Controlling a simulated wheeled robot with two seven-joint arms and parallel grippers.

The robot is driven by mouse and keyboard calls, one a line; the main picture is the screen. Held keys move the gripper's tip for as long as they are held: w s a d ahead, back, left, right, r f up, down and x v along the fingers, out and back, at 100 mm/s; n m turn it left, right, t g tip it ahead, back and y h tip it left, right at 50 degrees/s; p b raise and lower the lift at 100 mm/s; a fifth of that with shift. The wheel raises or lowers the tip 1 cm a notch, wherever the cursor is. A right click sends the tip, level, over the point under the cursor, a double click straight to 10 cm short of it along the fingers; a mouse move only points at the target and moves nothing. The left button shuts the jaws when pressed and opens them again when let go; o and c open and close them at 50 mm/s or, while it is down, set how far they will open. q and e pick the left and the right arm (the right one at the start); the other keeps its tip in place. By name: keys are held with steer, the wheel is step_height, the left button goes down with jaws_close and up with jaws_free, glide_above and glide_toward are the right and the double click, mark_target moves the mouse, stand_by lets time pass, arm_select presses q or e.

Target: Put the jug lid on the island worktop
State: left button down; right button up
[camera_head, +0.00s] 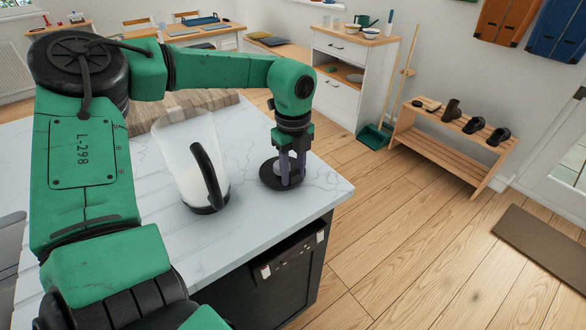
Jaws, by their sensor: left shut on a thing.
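The jug lid (270,179) is a round black disc. It is at the right end of the white marble-look island worktop (250,225), low at the surface; I cannot tell whether it touches. My left gripper (291,172) points straight down over the lid and is shut on it, its fingers around the lid's middle. A clear jug (184,146) with a black handle and black base stands upright without a lid on the worktop, left of the gripper, with something whitish in its lower part. My right gripper is not in view.
A wooden board (205,99) lies on the worktop behind the jug. The worktop's right corner is close to the lid. Beyond are open wooden floor, a shoe bench (440,148) with several shoes, and a white cabinet (345,75).

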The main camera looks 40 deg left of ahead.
arm_select(q)
steer(key=shift+f+b, duration=0.15)
steer(key=shift+b, duration=0.15)
steer(key=c, duration=0.5)
jaws_free()
steer(key=shift+r, duration=0.55)
step_height(320, 180, up, 11)
steer(key=shift+r, duration=0.2)
